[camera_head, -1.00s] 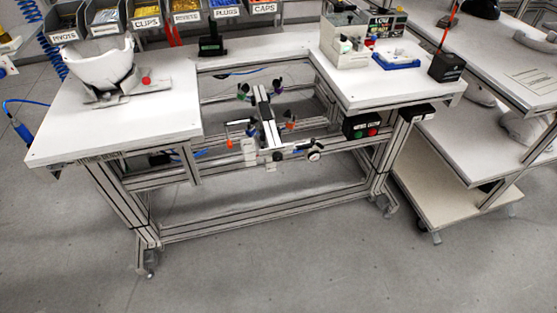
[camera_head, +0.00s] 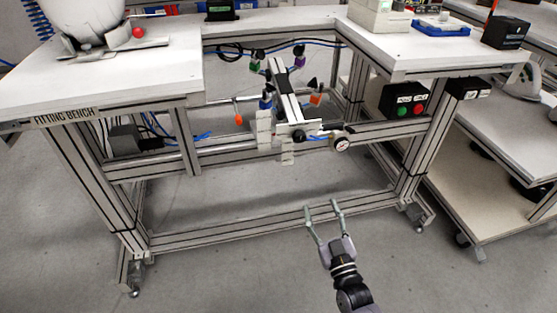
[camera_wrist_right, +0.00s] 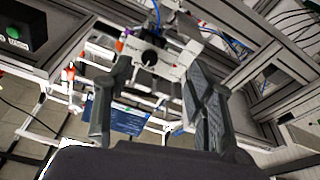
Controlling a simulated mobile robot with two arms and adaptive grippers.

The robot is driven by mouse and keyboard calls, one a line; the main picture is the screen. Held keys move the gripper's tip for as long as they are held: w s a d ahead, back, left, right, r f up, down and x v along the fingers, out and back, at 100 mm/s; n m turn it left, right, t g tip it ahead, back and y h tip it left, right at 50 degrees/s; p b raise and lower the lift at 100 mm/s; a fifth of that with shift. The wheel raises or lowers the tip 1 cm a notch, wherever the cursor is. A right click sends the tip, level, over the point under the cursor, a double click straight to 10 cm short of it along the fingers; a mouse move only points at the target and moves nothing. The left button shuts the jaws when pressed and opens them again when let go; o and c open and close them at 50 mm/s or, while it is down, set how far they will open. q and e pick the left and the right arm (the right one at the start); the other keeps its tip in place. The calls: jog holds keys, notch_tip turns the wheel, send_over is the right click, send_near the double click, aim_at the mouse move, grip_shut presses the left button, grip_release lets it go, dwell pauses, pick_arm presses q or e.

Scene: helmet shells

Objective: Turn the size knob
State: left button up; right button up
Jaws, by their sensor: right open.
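A fixture (camera_head: 285,92) with a pale rail and coloured clamp parts sits in the bench's open middle. A black knob (camera_head: 298,136) is on its front end, probably the size knob; its label is too small to read. The knob also shows in the right wrist view (camera_wrist_right: 150,60), beyond and between the fingers. My right gripper (camera_head: 322,206) is open and empty, in front of the bench and below the knob, apart from it. Its spread fingers show in the wrist view (camera_wrist_right: 153,72). My left gripper is not in view.
A round gauge (camera_head: 341,145) is right of the knob. An orange-tipped handle (camera_head: 238,119) hangs left of it. A black button box (camera_head: 405,101) is under the right tabletop (camera_head: 420,52). The lower bench rail (camera_head: 230,231) runs behind my gripper. The floor in front is clear.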

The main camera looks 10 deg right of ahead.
notch_tip(320, 180, up, 4)
jog(key=w+t+b, duration=0.1)
jog(key=t, duration=0.1)
jog(key=b, duration=0.2)
send_near(300, 140)
jog(key=x, duration=0.8)
jog(key=shift+w+r, duration=0.1)
jog(key=shift+w, duration=0.1)
jog(key=shift+w+r, duration=0.15)
jog(key=shift+w, duration=0.3)
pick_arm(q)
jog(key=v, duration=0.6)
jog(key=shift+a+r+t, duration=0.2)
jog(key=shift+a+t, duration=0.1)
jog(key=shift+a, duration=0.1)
pick_arm(e)
jog(key=c, duration=1.1)
jog(key=shift+c, duration=0.2)
